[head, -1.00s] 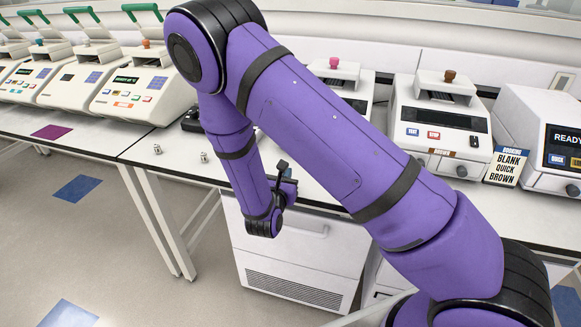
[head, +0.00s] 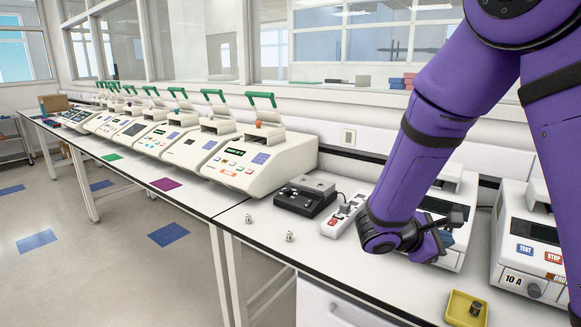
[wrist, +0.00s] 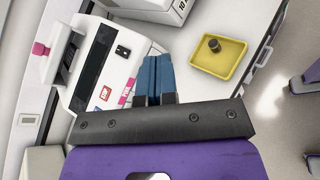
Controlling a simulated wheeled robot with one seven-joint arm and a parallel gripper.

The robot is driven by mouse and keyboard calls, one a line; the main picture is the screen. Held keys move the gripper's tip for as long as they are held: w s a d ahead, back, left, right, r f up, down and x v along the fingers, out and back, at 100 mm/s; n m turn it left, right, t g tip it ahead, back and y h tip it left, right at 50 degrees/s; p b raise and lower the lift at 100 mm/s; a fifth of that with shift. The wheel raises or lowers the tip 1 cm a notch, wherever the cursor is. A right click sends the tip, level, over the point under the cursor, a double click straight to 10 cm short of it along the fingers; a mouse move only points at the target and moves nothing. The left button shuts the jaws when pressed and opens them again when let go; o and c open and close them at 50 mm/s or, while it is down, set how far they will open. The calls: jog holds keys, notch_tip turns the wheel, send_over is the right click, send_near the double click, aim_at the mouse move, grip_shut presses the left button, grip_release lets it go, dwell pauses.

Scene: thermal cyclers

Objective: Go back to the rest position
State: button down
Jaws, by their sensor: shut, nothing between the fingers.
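My gripper (wrist: 152,62) shows in the wrist view with its two blue fingers together and nothing between them. In the head view it is partly hidden behind my purple wrist, and only a small blue part of the gripper (head: 447,238) shows. It hangs in front of a white cycler with a dark window (wrist: 93,65) at the front of the bench. Whether it touches the cycler cannot be told.
A yellow tray (head: 453,316) holding a small dark knob-like part (head: 475,307) lies at the bench front, right of the fingers in the wrist view. A white power strip (head: 341,218), a black control box (head: 304,198) and two small metal pieces (head: 290,236) lie to the left. Open-lidded cyclers (head: 240,158) line the far bench.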

jog(key=s+d+r+m+g+y, duration=0.3)
jog(key=s+r+m+y, duration=0.5)
jog(key=s, duration=0.4)
jog(key=s+a+r+m+t+y, duration=0.5)
jog(key=s+r+m, duration=0.1)
jog(key=s+r, duration=0.3)
jog(key=shift+s+a+m+y, duration=0.3)
jog(key=shift+s+m+y, duration=0.1)
jog(key=shift+s, duration=0.3)
